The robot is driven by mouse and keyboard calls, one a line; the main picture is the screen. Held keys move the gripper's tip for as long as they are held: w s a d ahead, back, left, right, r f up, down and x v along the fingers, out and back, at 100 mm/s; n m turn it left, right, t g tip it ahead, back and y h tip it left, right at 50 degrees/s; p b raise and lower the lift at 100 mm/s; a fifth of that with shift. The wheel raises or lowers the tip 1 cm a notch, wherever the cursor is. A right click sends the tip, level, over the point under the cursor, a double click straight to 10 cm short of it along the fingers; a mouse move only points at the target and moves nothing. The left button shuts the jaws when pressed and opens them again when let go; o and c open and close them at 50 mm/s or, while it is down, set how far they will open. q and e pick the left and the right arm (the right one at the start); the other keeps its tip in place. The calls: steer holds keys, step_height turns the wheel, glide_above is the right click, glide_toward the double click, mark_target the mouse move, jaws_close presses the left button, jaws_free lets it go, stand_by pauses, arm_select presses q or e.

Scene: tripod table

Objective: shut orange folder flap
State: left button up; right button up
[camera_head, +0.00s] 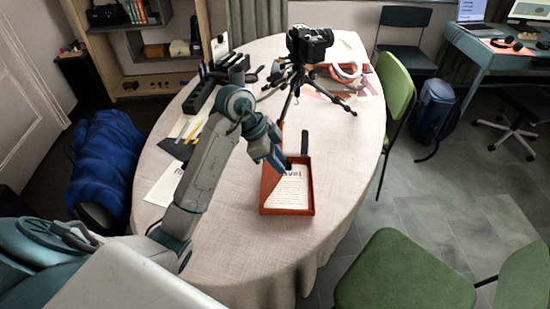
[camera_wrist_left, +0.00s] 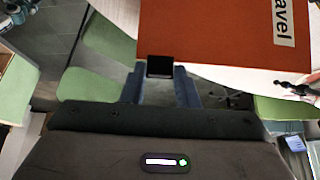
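The orange folder (camera_head: 312,190) lies on the table, open like a shallow tray, with a white printed sheet (camera_head: 291,190) inside. In the left wrist view an orange panel (camera_wrist_left: 215,35) with a white label reading "avel" fills the upper right. My left gripper (camera_head: 284,165) is at the folder's far left part, over its edge. My right gripper is not in view.
A camera on a tripod (camera_head: 309,45) stands behind the folder. A black organizer (camera_head: 200,93) and papers with pens (camera_head: 186,130) lie at left. A dark slim item (camera_head: 305,142) is just behind the folder. Green chairs (camera_head: 396,85) stand at right; the table front is clear.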

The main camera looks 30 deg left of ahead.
arm_select(q)
steer(key=shift+w+d+f, duration=0.25)
steer(key=shift+d+f, duration=0.05)
steer(key=shift+d, duration=0.3)
steer(key=shift+w+d+f, duration=0.25)
steer(key=shift+d+f, duration=0.05)
steer(key=shift+d, duration=0.3)
steer(key=o, duration=0.6)
steer(key=shift+r+p, duration=0.1)
steer(key=shift+p, duration=0.2)
